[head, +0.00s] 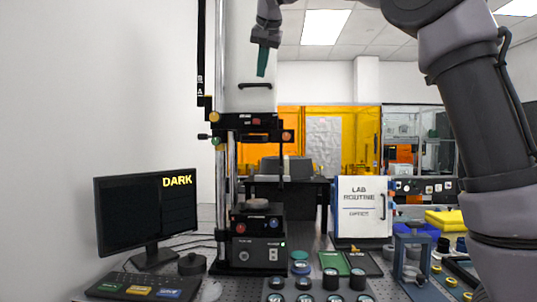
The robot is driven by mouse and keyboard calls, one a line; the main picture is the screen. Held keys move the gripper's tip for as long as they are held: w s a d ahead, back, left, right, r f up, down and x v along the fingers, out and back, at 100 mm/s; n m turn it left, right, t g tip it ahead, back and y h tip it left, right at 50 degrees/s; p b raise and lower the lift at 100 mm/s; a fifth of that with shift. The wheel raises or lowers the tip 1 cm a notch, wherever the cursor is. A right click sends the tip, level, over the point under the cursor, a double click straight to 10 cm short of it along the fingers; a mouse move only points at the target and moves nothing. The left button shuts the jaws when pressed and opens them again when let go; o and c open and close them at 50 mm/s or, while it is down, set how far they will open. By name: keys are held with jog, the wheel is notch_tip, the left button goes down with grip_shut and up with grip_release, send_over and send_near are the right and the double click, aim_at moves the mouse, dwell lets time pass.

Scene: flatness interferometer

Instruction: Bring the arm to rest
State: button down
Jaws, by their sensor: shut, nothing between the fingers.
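My arm comes in at the right of the head view and arches over the top edge. My gripper (262,62) hangs at the top, left of centre, with dark green fingers pointing down. The fingers are together and hold nothing. It appears high above the bench, in front of the upper white housing (250,95) of the interferometer in the picture. I cannot tell the distance between them. The black interferometer stand (250,255) with its knobs rises below.
A monitor (148,215) reading DARK and a control panel (145,288) are at left. Several dark round pieces sit in a tray (318,299) at front. A white LAB ROUTINE box (361,200) and a blue-grey frame (412,262) stand at right. The air around my gripper looks clear.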

jog(key=s+d+f+g, duration=0.1)
jog(key=s+d+f, duration=0.35)
jog(key=d, duration=0.45)
jog(key=s+d+f+g, duration=0.1)
jog(key=s+d+f, duration=0.35)
jog(key=d, duration=0.55)
jog(key=s+d+f+m, duration=0.1)
jog(key=s+d+f, duration=0.4)
jog(key=s+f, duration=0.4)
jog(key=s+d+f+m, duration=0.1)
jog(key=s+d+f, duration=0.4)
jog(key=s+f, duration=0.4)
notch_tip(320, 180, down, 4)
jog(key=shift+r, duration=0.1)
